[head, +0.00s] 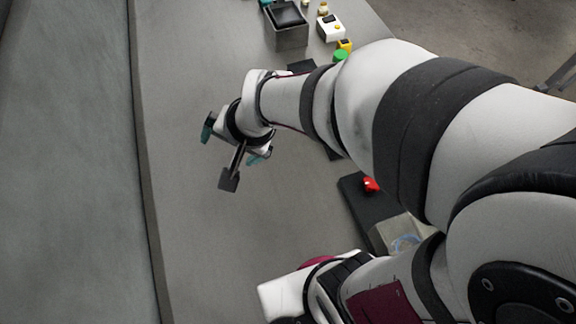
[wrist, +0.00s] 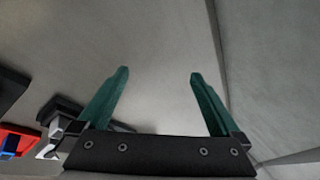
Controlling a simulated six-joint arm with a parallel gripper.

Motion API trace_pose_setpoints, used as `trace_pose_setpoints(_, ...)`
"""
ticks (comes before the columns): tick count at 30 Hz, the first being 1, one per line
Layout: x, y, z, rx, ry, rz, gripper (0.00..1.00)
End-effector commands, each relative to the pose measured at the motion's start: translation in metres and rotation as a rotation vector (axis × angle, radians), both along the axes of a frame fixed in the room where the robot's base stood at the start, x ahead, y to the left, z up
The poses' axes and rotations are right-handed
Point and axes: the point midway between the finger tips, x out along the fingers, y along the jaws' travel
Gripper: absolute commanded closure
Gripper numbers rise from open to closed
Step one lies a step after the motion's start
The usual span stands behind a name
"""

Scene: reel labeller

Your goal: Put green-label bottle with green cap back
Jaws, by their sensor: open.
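A green cap (head: 340,55) shows in the head view just beyond my arm, at the far right part of the table. My arm hides what is below it, so I cannot see a bottle body or a green label. My gripper (head: 231,146) is over the middle of the grey table, to the left of and nearer than the green cap. In the wrist view my gripper (wrist: 160,76) has its two teal fingers spread wide with nothing between them. No bottle shows in the wrist view.
A dark bin (head: 287,36) and a white device (head: 330,28) stand at the far end, with a yellow item (head: 345,45) nearby. A black base (head: 360,205) with a red part (head: 371,185) is right of centre. The table's left side (head: 180,200) is clear.

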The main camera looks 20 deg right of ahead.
Motion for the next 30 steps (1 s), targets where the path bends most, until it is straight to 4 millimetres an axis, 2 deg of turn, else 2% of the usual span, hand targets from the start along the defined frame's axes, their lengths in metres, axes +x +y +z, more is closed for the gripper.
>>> trace_pose_setpoints(1, -0.033, -0.009, 0.015, -0.016, 0.052, 0.076, 0.00)
trace_pose_setpoints(3, -0.085, -0.027, 0.025, -0.067, 0.159, 0.165, 0.00)
trace_pose_setpoints(6, -0.137, -0.049, 0.033, -0.128, 0.277, 0.209, 0.00)
trace_pose_setpoints(7, -0.146, -0.053, 0.034, -0.140, 0.301, 0.212, 0.00)
trace_pose_setpoints(10, -0.163, -0.060, 0.036, -0.160, 0.345, 0.215, 0.00)
trace_pose_setpoints(20, -0.165, -0.061, 0.036, -0.161, 0.350, 0.216, 0.00)
trace_pose_setpoints(23, -0.153, -0.054, 0.034, -0.146, 0.323, 0.221, 0.00)
trace_pose_setpoints(25, -0.120, -0.038, 0.027, -0.104, 0.243, 0.215, 0.00)
trace_pose_setpoints(26, -0.100, -0.028, 0.023, -0.080, 0.195, 0.200, 0.00)
trace_pose_setpoints(28, -0.044, -0.006, 0.010, -0.024, 0.064, 0.114, 0.00)
trace_pose_setpoints(30, 0.011, 0.003, -0.005, -0.008, -0.064, -0.035, 0.00)
